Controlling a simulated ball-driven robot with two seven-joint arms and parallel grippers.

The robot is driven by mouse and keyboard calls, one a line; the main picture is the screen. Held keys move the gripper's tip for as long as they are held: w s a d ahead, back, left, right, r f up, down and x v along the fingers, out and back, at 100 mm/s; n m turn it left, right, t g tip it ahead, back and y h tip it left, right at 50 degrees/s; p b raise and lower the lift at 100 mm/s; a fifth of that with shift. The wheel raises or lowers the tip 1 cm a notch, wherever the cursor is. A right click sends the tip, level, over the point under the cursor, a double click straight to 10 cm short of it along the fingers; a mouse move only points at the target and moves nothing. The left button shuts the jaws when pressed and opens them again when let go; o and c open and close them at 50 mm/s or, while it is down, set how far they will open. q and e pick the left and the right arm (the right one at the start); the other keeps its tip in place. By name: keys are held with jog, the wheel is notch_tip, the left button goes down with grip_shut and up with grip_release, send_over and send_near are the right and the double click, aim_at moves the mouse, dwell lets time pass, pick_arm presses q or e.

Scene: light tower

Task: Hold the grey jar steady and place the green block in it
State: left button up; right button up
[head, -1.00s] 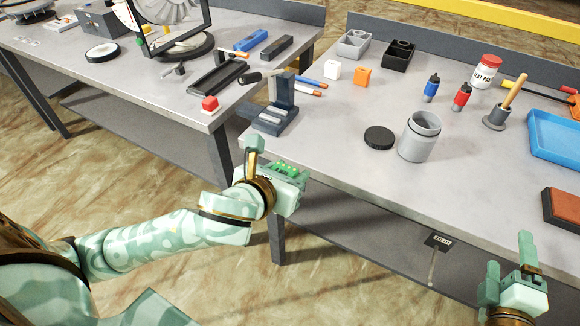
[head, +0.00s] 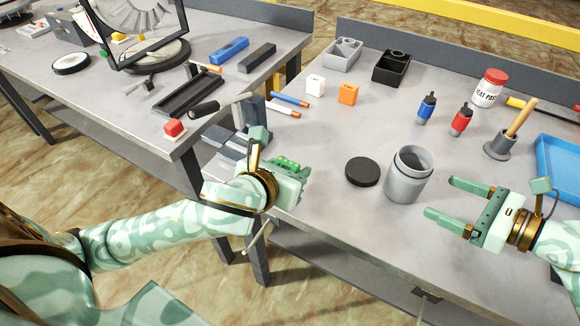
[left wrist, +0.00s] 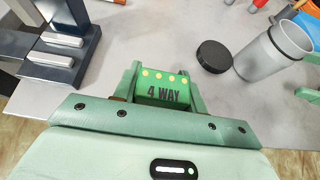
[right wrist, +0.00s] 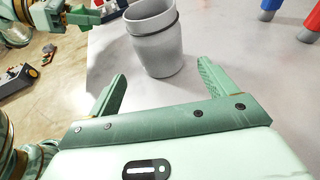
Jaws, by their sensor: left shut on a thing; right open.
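The grey jar (head: 408,174) stands upright and open on the table, with a black round lid (head: 363,171) lying to its left. The jar also shows in the left wrist view (left wrist: 272,54) and in the right wrist view (right wrist: 155,45). My left gripper (head: 292,168) is shut on the green block (left wrist: 162,88), which has yellow dots and reads "4 WAY"; it is left of the lid, apart from the jar. My right gripper (head: 440,200) is open and empty, its fingers pointing at the jar from the right. The jar is just beyond the fingertips, not between them.
Red and blue bottles (head: 461,120), a white jar with red cap (head: 489,88) and a wooden-handled tool in a grey holder (head: 499,147) stand behind. A blue tray (head: 562,165) is at right. A dark blue stand (head: 232,140) is left of my left gripper.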

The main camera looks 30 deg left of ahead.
aim_at(410, 183)
pick_arm(q)
jog(key=shift+w+f+b, duration=0.25)
jog(key=shift+f+b, duration=0.5)
jog(key=shift+f, duration=0.3)
pick_arm(e)
jog(key=x, duration=0.9)
jog(key=shift+w+d, duration=0.1)
jog(key=c, duration=0.6)
